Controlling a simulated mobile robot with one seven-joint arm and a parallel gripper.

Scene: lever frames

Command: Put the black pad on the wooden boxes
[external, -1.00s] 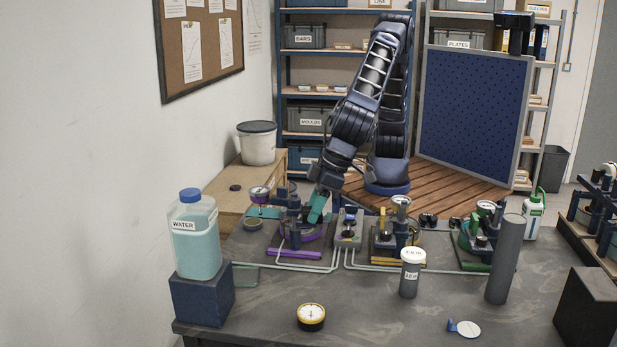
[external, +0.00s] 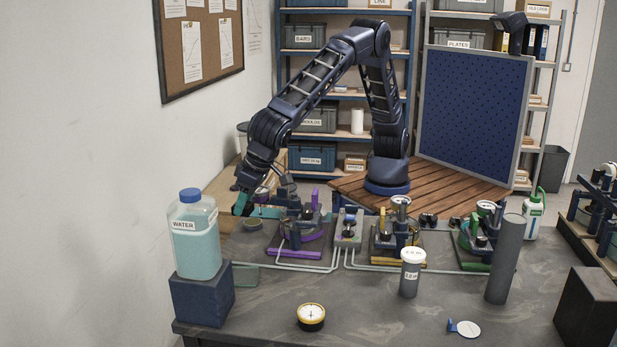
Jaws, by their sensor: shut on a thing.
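My gripper (external: 240,206), with teal fingers, points down at the left end of the bench, in front of the wooden boxes (external: 225,222). It is shut on a small dark thing at its fingertips, which looks like the black pad (external: 239,211). The pad is small and partly hidden by the fingers, so its exact shape cannot be told. The wooden boxes stand by the wall, partly hidden behind my arm and the water bottle.
The water bottle (external: 194,240) stands on a dark block (external: 202,293) at the front left. A purple fixture (external: 297,250) and a yellow fixture (external: 395,245) stand right of my gripper. A grey cylinder (external: 505,260) stands upright at the right.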

